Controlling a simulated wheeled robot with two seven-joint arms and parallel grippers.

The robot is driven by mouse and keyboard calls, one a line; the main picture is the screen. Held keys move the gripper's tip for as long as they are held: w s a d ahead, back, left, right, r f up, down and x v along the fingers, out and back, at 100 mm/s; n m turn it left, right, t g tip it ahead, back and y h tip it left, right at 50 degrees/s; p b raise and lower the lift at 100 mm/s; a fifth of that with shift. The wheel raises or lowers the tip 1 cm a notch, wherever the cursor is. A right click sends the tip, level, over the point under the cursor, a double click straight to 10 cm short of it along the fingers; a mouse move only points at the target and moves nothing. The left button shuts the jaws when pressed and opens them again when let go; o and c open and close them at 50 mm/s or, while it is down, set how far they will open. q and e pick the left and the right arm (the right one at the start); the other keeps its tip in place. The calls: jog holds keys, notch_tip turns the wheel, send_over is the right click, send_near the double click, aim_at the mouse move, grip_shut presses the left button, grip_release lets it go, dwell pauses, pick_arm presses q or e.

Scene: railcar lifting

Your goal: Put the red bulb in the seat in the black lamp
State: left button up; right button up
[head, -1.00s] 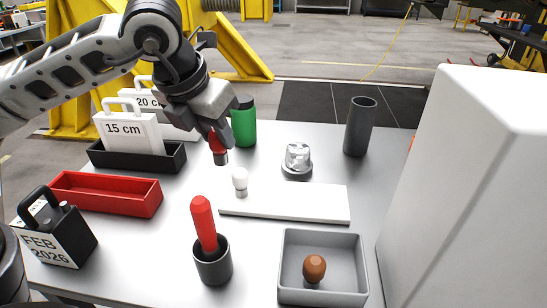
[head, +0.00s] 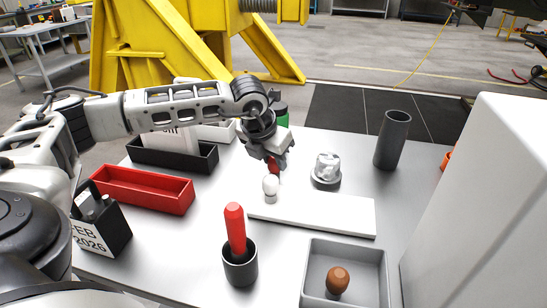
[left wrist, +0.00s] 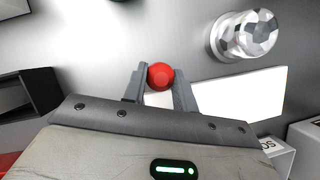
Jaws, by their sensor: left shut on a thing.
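My left gripper (head: 274,160) is shut on the red bulb (head: 273,167), just behind a white bulb (head: 270,184) in the head view. The red bulb's round top also shows between the fingers in the left wrist view (left wrist: 160,75). Its lower end is hidden, so I cannot tell whether it touches anything. My right gripper is not in view.
A white board (head: 320,213) lies in front of the gripper. A dark cylinder (head: 392,140) stands at the back right. A red tray (head: 145,190) and a black tray (head: 200,161) lie left. A grey bin (head: 345,262) and a dark cup (head: 240,265) with a red-handled thing are in front.

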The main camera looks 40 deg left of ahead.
pick_arm(q)
jog(key=shift+f, duration=0.1)
jog(key=shift+f, duration=0.15)
jog(key=o, duration=0.5)
jog(key=shift+b, duration=0.3)
jog(key=o, duration=0.5)
jog(key=shift+c, duration=0.2)
